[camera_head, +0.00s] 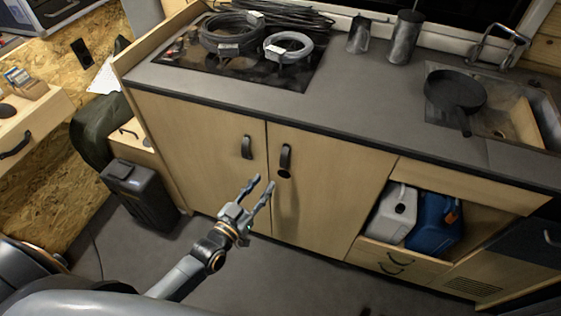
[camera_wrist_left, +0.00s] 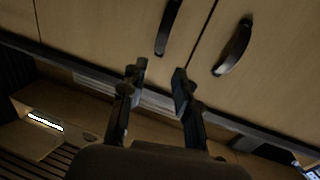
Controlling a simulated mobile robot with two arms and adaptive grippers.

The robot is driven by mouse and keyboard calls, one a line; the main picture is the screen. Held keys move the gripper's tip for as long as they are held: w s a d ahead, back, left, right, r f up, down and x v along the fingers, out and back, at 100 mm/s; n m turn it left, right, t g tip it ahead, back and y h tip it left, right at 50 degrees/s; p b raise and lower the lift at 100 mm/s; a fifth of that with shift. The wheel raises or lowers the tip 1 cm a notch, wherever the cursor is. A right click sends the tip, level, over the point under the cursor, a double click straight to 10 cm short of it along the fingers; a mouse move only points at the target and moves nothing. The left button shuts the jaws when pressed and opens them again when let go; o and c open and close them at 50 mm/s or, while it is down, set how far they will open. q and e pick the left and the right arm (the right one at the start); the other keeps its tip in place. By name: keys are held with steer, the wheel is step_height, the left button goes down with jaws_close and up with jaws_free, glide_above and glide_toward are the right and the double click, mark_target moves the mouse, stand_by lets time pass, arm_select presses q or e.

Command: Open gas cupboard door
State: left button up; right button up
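Two light wood cupboard doors, a left one (camera_head: 205,150) and a right one (camera_head: 325,195), are shut under the worktop. Which is the gas cupboard door I cannot tell. Each has a dark upright handle near the middle seam, the left handle (camera_head: 247,147) and the right handle (camera_head: 285,158). A dark round spot sits below the right handle. My left gripper (camera_head: 264,182) is open and empty in front of the doors, just below the handles. In the left wrist view its spread fingers (camera_wrist_left: 159,74) are apart from both handles. My right gripper is not in view.
The worktop (camera_head: 370,95) holds a hob with coiled cables, metal mugs and a pan (camera_head: 456,90) by the sink. An open compartment at right holds a white canister (camera_head: 393,213) and a blue canister (camera_head: 436,222). A black container (camera_head: 142,193) stands left. Floor before the doors is clear.

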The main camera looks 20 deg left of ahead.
arm_select(q)
steer(key=x, duration=1)
jaws_close()
